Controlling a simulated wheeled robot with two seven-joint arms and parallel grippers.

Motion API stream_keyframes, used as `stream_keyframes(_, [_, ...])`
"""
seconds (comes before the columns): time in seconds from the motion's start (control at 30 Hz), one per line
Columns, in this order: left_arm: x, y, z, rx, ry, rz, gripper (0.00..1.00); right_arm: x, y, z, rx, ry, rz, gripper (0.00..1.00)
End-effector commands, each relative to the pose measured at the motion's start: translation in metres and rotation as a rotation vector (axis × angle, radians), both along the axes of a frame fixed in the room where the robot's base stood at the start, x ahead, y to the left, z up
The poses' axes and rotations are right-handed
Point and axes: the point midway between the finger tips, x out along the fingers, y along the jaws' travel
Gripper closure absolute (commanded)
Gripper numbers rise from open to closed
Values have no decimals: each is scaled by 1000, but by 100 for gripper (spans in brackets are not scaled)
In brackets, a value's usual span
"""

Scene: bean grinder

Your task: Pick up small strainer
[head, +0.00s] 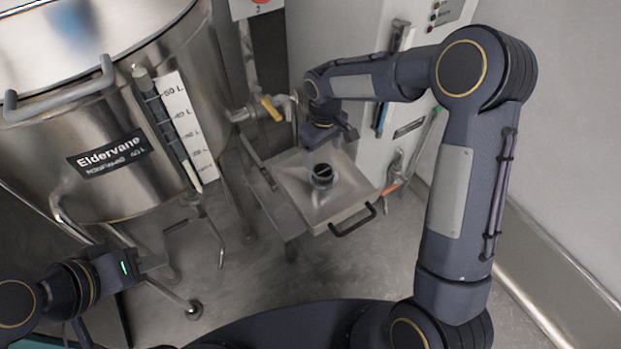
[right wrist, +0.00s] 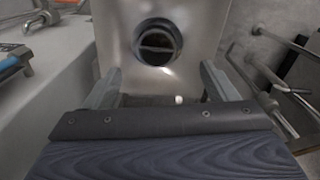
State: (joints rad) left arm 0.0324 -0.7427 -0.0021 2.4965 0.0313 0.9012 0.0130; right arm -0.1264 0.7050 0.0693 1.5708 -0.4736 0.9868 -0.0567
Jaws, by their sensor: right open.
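I cannot pick out the small strainer with certainty. A dark round piece (head: 322,175) with a hollow top sits in a square metal tray (head: 345,217). In the right wrist view this dark round piece (right wrist: 157,42) has a bar across its opening. My right gripper (head: 328,140) is above the back of the tray. In its wrist view the gripper (right wrist: 162,85) has its fingers spread, with nothing between them, and the round piece appears beyond the fingertips. My left gripper (head: 152,263) is low at the left, below the tank; its finger gap is not clear.
A large steel tank (head: 110,185) with a yellow-handled valve (head: 271,108) stands left of the tray. A white cabinet (head: 355,40) rises behind the tray. An orange-ended tool (head: 391,189) hangs at the cabinet's side. The tray has a black front handle (head: 353,222). Floor shows in front.

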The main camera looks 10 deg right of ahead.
Motion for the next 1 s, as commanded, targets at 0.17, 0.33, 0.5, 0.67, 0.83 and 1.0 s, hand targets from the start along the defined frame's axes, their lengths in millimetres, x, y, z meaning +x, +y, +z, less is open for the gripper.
stream_keyframes(0.17, [0,0,-4,0,0,0,66,0,-1,-21,0,4,-1,21])
stream_keyframes(0.33, [0,0,-8,0,0,0,66,1,-2,-35,0,4,0,21])
stream_keyframes(0.5, [0,0,-15,0,0,0,66,2,-4,-62,1,5,-1,21])
stream_keyframes(0.67, [0,0,-17,0,0,0,66,2,-4,-75,1,3,-1,21])
stream_keyframes(0.83, [0,0,-16,0,0,0,66,3,-4,-74,0,1,-2,21])
stream_keyframes(1.0, [0,0,-16,0,0,0,66,3,-4,-74,0,1,-2,42])
